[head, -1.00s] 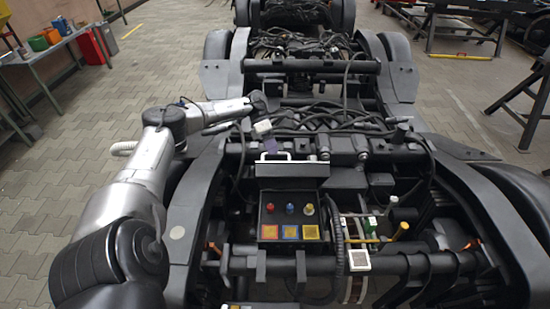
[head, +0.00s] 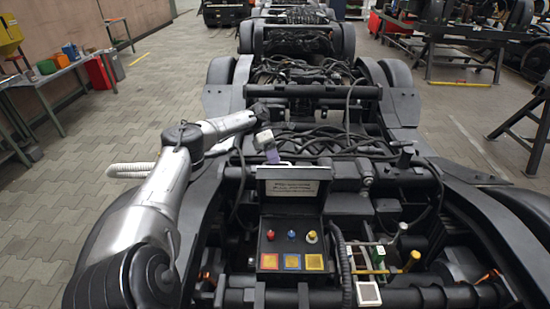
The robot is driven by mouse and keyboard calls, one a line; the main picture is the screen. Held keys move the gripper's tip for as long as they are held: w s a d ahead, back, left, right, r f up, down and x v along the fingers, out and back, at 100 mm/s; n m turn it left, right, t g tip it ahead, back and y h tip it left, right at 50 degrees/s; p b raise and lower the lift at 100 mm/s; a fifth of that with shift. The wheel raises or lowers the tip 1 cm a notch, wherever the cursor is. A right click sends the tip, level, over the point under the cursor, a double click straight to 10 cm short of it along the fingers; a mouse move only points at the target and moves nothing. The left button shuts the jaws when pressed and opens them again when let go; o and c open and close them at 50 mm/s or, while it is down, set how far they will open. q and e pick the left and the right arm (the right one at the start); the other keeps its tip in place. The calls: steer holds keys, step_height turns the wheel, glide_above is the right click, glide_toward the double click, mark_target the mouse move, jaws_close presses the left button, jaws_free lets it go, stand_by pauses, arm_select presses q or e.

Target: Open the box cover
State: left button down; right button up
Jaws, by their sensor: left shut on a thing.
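The box (head: 268,240) sits on the bogie frame in the middle of the head view. Red, blue and yellow knobs stand in a row above orange, blue and yellow square panels. Its cover (head: 292,205) is raised at the back edge, with a pale label plate (head: 294,188) facing me. My left gripper (head: 272,156) is at the cover's top left, by the pale handle (head: 271,165). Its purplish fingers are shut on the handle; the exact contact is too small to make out. My right gripper is out of view.
Cables (head: 340,142) and dark frame beams surround the box. Yellow-capped rods (head: 413,258) and a white square (head: 368,294) are right of it. A table (head: 45,78) with coloured containers stands at the far left.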

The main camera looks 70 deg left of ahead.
arm_select(q)
steer(key=shift+s+d+f, duration=0.1)
steer(key=shift+f, duration=0.7)
steer(key=c, duration=1.6)
jaws_free()
steer(key=o, duration=0.5)
steer(key=shift+s+d, duration=0.1)
steer(key=shift+d, duration=0.3)
steer(key=shift+a+r, duration=0.2)
steer(key=shift+r, duration=0.05)
steer(key=p+v, duration=0.1)
steer(key=v, duration=0.6)
steer(key=shift+a, duration=0.2)
